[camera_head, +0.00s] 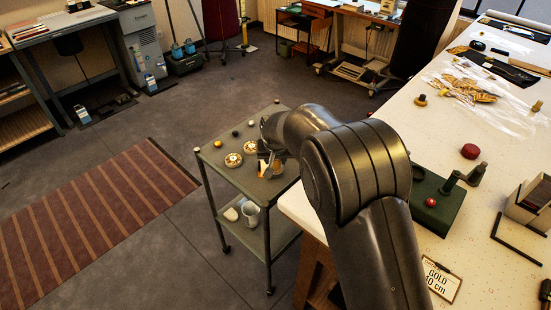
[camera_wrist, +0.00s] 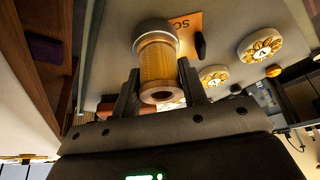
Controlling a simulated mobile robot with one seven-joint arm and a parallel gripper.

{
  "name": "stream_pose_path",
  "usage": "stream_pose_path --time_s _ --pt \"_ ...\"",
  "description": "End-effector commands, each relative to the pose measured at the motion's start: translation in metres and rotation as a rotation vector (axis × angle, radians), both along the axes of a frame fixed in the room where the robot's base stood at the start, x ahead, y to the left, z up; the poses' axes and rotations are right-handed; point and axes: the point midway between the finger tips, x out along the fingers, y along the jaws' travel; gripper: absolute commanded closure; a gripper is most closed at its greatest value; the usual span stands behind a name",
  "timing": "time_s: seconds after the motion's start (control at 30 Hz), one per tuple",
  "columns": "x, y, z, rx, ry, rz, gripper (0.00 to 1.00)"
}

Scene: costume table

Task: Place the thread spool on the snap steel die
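The thread spool (camera_wrist: 158,62), wound with golden thread and with a wooden flange and centre hole at its near end, is between the two fingers of my gripper (camera_wrist: 160,88) in the wrist view. Both fingers appear to press on its sides. A round grey metal piece (camera_wrist: 152,32), likely the snap steel die, shows directly behind the spool's far end. I cannot tell whether the two touch. In the head view my gripper (camera_head: 266,160) is low over the trolley top (camera_head: 222,183); my arm hides most of the spool and die there.
Ornamented round pieces (camera_head: 233,160) (camera_head: 250,147) and several small knobs sit on the trolley. The long white table (camera_head: 400,130) stands right, with a green box (camera_head: 432,200).

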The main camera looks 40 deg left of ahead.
Motion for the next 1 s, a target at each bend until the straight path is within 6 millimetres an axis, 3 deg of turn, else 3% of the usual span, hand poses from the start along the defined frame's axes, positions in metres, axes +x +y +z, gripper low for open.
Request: stream_pose_path --time_s 0.23,0.57,0.73,1.0 --pt "0.000 0.000 0.000 0.000 0.000 0.000 0.41" --pt "-0.001 -0.001 0.006 0.001 0.000 0.000 0.41" --pt "-0.008 -0.007 0.029 0.002 -0.001 0.000 0.41" --pt "-0.023 -0.022 0.081 0.003 -0.001 0.000 0.41"
